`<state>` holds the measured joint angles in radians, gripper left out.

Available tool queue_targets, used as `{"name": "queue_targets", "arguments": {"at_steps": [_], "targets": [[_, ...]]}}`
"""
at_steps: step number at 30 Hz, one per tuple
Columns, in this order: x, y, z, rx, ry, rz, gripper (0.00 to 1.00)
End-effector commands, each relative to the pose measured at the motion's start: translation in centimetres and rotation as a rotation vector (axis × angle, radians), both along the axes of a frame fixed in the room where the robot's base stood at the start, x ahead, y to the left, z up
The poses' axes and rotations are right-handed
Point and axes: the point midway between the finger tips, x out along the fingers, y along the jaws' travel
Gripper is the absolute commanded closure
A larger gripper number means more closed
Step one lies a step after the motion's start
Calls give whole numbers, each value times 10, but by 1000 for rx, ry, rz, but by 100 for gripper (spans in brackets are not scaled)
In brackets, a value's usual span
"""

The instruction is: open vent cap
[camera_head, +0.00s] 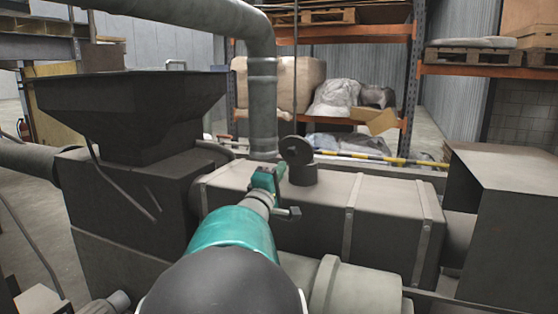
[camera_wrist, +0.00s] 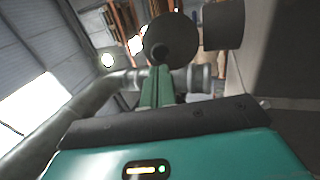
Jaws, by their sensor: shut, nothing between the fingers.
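The vent cap (camera_head: 297,150) is a dark round disc. It stands raised and tilted up at the top of a short vent pipe (camera_head: 303,175) on the long grey machine housing. In the wrist view the cap (camera_wrist: 172,36) faces the camera with a small round knob or hole low on its face, and the pipe (camera_wrist: 224,26) is to its right. My gripper (camera_head: 281,170) is shut and empty, just left of the pipe and below the cap. Its green fingers (camera_wrist: 160,70) end at the cap's lower edge in the wrist view. I cannot tell whether they touch it.
A dark hopper (camera_head: 130,105) stands on the machine at left. A thick vertical pipe (camera_head: 263,105) rises behind my gripper. A dark box (camera_head: 510,200) is at right. Shelving with pallets (camera_head: 310,17) is behind. The housing top right of the vent is clear.

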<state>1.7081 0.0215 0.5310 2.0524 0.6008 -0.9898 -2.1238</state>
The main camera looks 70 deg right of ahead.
Motion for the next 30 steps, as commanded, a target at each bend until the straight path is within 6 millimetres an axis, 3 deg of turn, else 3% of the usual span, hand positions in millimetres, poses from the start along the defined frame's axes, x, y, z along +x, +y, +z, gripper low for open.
{"name": "queue_targets", "arguments": {"at_steps": [4, 10, 23, 30], "targets": [[-5, -27, 9, 0, -3, -3, 100], [-6, -47, 16, 0, -1, -1, 100], [-5, -50, 18, 2, -1, 0, 100], [-3, -54, 28, 84, -8, 0, 100]]}}
